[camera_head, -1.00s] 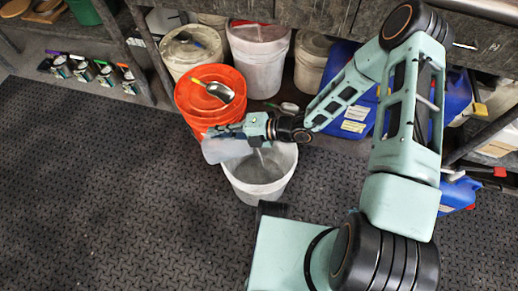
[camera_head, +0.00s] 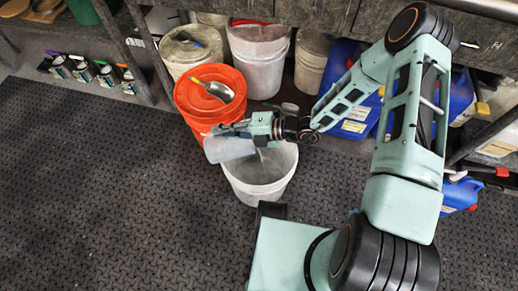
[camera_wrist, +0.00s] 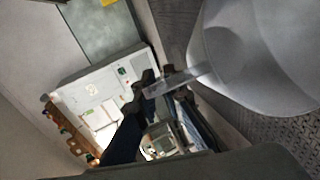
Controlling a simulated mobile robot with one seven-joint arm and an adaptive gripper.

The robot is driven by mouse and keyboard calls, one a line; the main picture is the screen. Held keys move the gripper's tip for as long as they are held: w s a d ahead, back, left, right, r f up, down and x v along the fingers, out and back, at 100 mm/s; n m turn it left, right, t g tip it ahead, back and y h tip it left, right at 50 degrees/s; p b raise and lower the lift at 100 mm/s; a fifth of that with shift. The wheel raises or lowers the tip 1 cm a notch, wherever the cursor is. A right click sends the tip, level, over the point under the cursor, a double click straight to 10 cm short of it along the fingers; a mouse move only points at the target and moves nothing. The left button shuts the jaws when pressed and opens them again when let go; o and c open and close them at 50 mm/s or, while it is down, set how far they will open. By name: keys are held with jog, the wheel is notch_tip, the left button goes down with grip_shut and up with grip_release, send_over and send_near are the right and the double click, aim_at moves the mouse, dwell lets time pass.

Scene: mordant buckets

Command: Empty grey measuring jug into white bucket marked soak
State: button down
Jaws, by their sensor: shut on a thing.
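The grey measuring jug (camera_head: 226,149) is held by my gripper (camera_head: 236,130) above the left rim of an open white bucket (camera_head: 259,191). The jug looks tilted, and a thin greyish streak shows below it at the bucket's mouth; I cannot tell for sure whether it is liquid. In the wrist view, my gripper (camera_wrist: 148,92) is shut on the handle of the jug (camera_wrist: 262,50), whose grey body fills the upper right. Any mark on the bucket is not readable, and its inside is partly hidden by my gripper.
An orange bucket (camera_head: 192,101) with a metal scoop (camera_head: 221,92) on its lid stands just behind the jug. White buckets (camera_head: 259,65) and blue containers (camera_head: 352,122) line the back under the bench. The dark mat (camera_head: 100,200) at left is clear.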

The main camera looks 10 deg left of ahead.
jog(key=shift+w+d+b, duration=0.15)
jog(key=shift+d+b, duration=0.25)
jog(key=shift+b, duration=0.05)
jog(key=shift+w+d+r+y, duration=0.1)
jog(key=shift+d+r+y, duration=0.1)
jog(key=shift+y, duration=0.2)
